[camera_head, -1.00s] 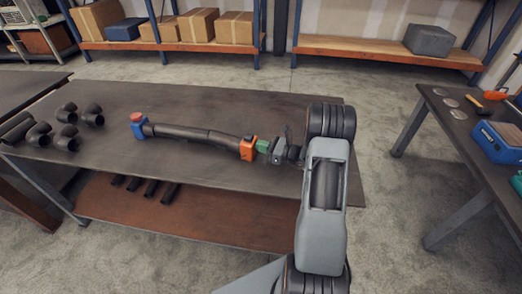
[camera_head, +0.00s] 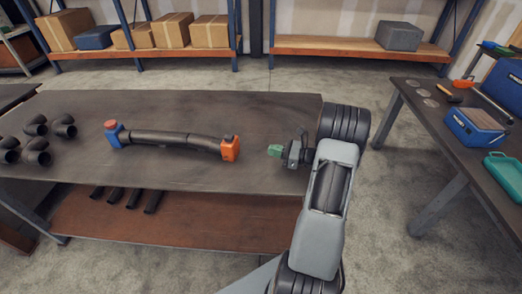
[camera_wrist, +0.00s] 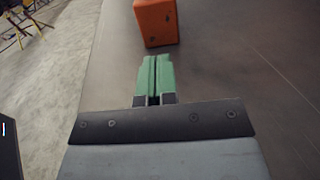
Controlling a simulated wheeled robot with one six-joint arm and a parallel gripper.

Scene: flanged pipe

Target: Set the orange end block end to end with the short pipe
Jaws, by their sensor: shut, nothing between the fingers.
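The orange end block (camera_head: 230,148) stands on the table at the right end of a dark pipe run (camera_head: 180,139). In the head view it appears to meet the pipe's end. A blue block with a red top (camera_head: 114,132) is at the run's left end. In the wrist view the orange block (camera_wrist: 157,22) is ahead of the fingertips, with a gap between. My gripper (camera_head: 273,150) is to the right of the block, clear of it. Its green fingers (camera_wrist: 155,78) are shut together and empty. The joint between block and pipe is not visible in the wrist view.
Several black elbow fittings (camera_head: 38,152) lie on the left of the table (camera_head: 235,108). Short dark pipes (camera_head: 128,198) lie on its lower shelf.

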